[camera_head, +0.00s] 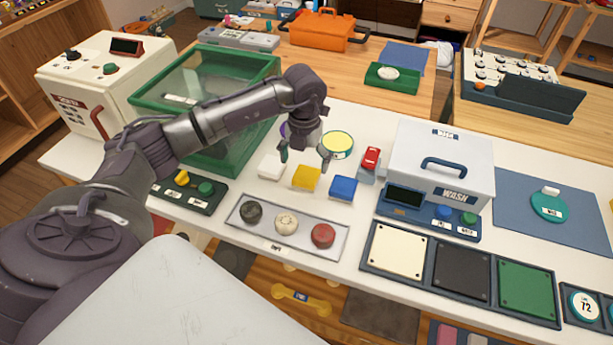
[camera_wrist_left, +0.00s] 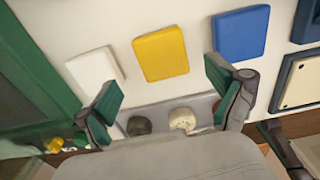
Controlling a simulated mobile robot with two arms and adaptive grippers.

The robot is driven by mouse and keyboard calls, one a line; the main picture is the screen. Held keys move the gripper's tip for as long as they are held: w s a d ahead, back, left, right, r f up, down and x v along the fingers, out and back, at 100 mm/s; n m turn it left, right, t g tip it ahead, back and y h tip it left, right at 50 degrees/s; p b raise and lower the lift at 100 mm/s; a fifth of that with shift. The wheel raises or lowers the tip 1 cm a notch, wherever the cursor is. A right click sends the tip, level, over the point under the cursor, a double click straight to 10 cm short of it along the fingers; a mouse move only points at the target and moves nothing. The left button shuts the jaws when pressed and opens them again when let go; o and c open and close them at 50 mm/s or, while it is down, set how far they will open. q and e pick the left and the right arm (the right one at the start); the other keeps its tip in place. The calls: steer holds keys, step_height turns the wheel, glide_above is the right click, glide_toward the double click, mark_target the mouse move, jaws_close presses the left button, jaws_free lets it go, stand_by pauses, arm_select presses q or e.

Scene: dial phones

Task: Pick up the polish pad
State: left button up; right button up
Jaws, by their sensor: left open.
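Three small flat pads lie in a row on the white table: a white one (camera_head: 270,166), a yellow one (camera_head: 306,178) and a blue one (camera_head: 343,188). I cannot read which is the polish pad. In the left wrist view the white pad (camera_wrist_left: 95,68), yellow pad (camera_wrist_left: 161,54) and blue pad (camera_wrist_left: 240,33) lie ahead of the fingers. My left gripper (camera_head: 305,158) points down above the pads, open and empty. In the left wrist view its spread fingers (camera_wrist_left: 163,85) show the yellow pad between and beyond them.
A grey tray (camera_head: 262,235) with dark, cream and red round pieces lies in front of the pads. A green-framed glass case (camera_head: 215,55) stands left, a white WASH box (camera_head: 440,160) right. A red item (camera_head: 371,158) and a yellow-topped round container (camera_head: 338,144) stand close by.

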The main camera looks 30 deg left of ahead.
mark_target(306, 175)
arm_select(q)
steer(key=shift+d+f, duration=0.1)
steer(key=shift+f, duration=0.3)
step_height(306, 175, down, 4)
steer(key=shift+d+f+p, duration=0.1)
steer(key=shift+f+p, duration=0.1)
steer(key=shift+p, duration=0.55)
steer(key=shift+c, duration=0.2)
steer(key=c, duration=1.2)
steer(key=shift+r, duration=0.15)
